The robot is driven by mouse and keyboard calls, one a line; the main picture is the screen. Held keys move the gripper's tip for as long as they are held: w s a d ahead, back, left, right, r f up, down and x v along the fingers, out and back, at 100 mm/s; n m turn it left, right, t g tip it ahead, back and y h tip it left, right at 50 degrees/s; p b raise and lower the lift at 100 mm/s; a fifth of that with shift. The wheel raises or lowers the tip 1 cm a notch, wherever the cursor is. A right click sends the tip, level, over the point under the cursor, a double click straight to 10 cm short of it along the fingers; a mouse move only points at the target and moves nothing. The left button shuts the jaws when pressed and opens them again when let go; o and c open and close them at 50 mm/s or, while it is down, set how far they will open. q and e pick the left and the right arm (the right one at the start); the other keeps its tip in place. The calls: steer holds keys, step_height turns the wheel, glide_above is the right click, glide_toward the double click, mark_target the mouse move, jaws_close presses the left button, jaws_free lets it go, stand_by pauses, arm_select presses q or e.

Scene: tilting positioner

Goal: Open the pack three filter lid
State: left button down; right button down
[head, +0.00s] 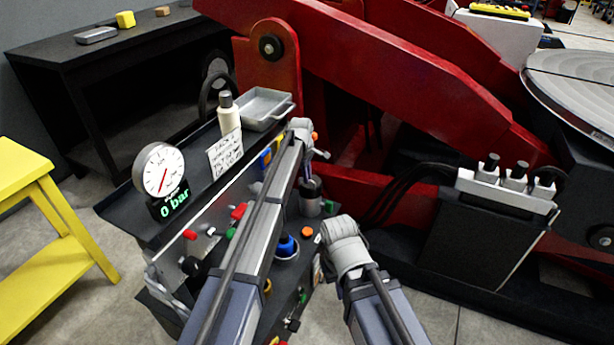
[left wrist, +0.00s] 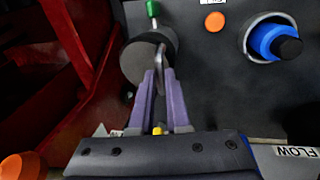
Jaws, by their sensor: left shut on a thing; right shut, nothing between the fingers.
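A dark round lid (left wrist: 140,62) with an upright grey handle (left wrist: 161,62) shows in the left wrist view. My left gripper (left wrist: 161,76) is shut on the handle, with the fingers pointing at the panel. In the head view my left gripper (head: 313,172) is just above a dark-topped grey cylinder (head: 310,206), seemingly the same filter. Its lower body is hidden in the left wrist view. My right arm ends low in the middle of the head view; the right gripper (head: 335,242) is shut and empty, its fingers mostly hidden by its wrist.
A blue, black-topped knob (left wrist: 275,40) stands in a grey ring beside an orange disc (left wrist: 214,21). A gauge (head: 159,170) reads 0 bar on the black bench. A bottle (head: 228,115) and grey tray (head: 264,108) stand behind. Red machine arms (head: 380,70) rise close right.

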arm_select(q)
steer(key=shift+w+d+r+p, duration=0.1)
steer(key=shift+w+r+p, duration=0.2)
steer(key=w+r+p, duration=0.1)
steer(key=w+d+r+p, duration=0.1)
steer(key=w, duration=0.1)
steer(key=shift+w+d+r, duration=0.2)
steer(key=shift+w, duration=0.2)
steer(key=shift+f, duration=0.1)
steer(key=c, duration=0.9)
jaws_free()
